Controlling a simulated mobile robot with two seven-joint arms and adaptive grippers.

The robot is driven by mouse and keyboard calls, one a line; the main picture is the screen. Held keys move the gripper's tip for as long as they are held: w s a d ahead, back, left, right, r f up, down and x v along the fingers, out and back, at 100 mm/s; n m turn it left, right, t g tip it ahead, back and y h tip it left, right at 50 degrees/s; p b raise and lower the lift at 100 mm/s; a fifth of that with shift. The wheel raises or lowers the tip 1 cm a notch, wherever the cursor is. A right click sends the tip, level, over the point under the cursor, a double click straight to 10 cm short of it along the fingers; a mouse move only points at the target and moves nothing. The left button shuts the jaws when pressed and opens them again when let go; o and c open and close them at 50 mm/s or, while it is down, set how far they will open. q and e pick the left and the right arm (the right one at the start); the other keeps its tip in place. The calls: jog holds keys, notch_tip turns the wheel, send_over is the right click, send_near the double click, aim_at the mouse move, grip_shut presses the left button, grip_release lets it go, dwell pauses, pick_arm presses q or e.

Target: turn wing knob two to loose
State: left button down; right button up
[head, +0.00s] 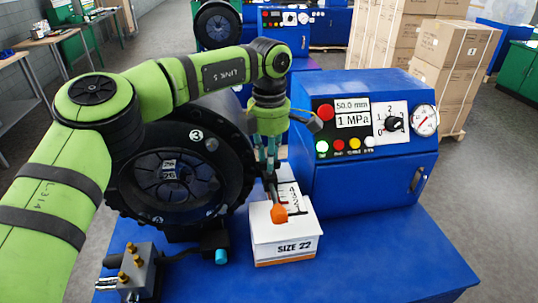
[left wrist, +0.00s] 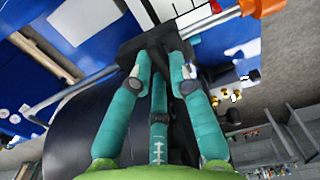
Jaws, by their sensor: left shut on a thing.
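My left gripper (head: 271,164) points down between the big black crimper ring (head: 187,131) and the blue control cabinet (head: 345,177). In the left wrist view its teal fingers (left wrist: 158,62) are closed together on a dark part (left wrist: 137,47). The fingers cover much of this part, and I cannot read a number or a loose mark on it. A rod runs from there towards an orange tip (left wrist: 262,7). In the head view the orange tip (head: 279,214) is above a white box marked SIZE 22 (head: 286,247). My right gripper is not in view.
The cabinet carries a black selector knob (head: 394,124), a gauge (head: 425,120) and several coloured buttons. A small grey block with brass fittings (head: 138,270) stands at the front left. The blue bench top (head: 390,255) is clear at the front right. Cartons (head: 450,60) stand behind.

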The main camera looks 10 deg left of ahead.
pick_arm(q)
jog(key=shift+n, duration=0.3)
jog(key=n+b, duration=0.2)
jog(key=n, duration=0.1)
jog(key=shift+f+n, duration=0.15)
jog(key=shift+n, duration=0.15)
jog(key=n+b, duration=0.1)
jog(key=n, duration=0.3)
jog(key=shift+s+a+n+b, duration=0.1)
jog(key=shift+n+b, duration=0.2)
jog(key=shift+b, duration=0.1)
jog(key=n+b, duration=0.1)
jog(key=n, duration=0.3)
jog(key=shift+s+n+b, duration=0.1)
jog(key=shift+n+b, duration=0.2)
jog(key=shift+b, duration=0.05)
jog(key=shift+s+n+b, duration=0.1)
jog(key=shift+n+b, duration=0.6)
jog(key=shift+n, duration=1.5)
jog(key=c, duration=1.1)
grip_release()
jog(key=shift+c, duration=0.2)
jog(key=shift+r, duration=0.25)
